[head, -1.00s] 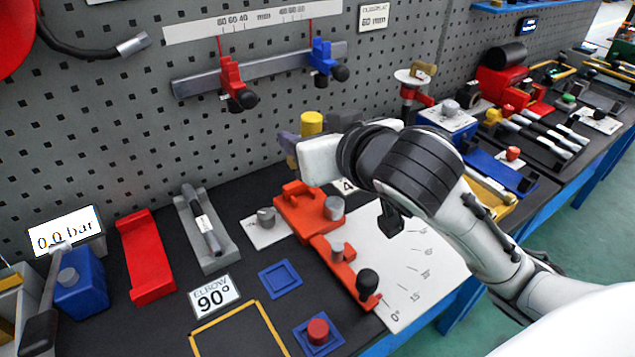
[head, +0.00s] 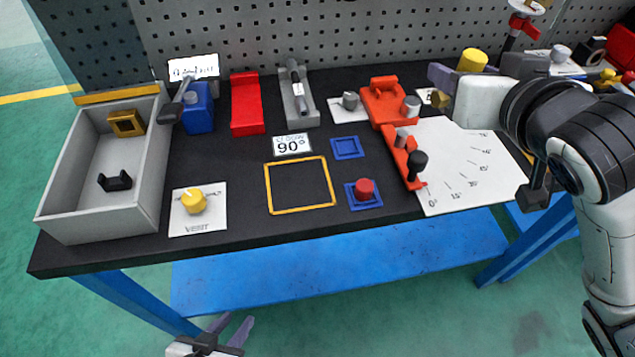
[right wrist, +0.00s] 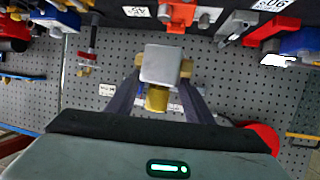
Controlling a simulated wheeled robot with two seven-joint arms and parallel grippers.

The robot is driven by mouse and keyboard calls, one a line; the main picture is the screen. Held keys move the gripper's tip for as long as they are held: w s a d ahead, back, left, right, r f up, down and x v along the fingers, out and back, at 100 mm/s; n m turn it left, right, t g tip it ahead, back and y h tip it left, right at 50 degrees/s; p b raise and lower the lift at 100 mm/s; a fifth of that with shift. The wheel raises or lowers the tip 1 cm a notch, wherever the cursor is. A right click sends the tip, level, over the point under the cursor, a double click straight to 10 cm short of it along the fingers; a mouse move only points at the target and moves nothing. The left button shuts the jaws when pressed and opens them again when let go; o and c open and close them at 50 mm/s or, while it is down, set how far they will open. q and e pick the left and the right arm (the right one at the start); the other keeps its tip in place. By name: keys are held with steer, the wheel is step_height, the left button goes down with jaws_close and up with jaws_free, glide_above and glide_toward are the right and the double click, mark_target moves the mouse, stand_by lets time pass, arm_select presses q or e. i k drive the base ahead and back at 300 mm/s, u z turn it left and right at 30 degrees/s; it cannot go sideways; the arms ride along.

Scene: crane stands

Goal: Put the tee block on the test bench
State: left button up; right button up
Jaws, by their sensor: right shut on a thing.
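The tee block, a grey block with yellow ends (right wrist: 161,66), is between the fingers of my right gripper (right wrist: 160,85) in the right wrist view. In the head view only its yellow end (head: 473,60) shows clearly, beside my right gripper (head: 447,76); the rest is hidden. My right gripper is shut on it, held up near the pegboard over the bench's right part. The test bench (head: 235,165) has a black top and blue legs. My left gripper (head: 230,328) is empty below the bench's front edge, its fingers apart.
A yellow square outline (head: 268,190) frames bare bench top beside the 90° card (head: 292,145). Around it are a red button (head: 365,188), a blue square frame (head: 347,147), a yellow knob (head: 193,201) and a grey tray (head: 65,192). An orange clamp (head: 385,105) stands right, by a white angle sheet (head: 462,160).

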mark_target(299, 184)
steer(key=z, duration=2.7)
steer(key=k, duration=1.9)
steer(key=u, duration=1.95)
steer(key=i, duration=0.5)
steer(key=u, duration=0.05)
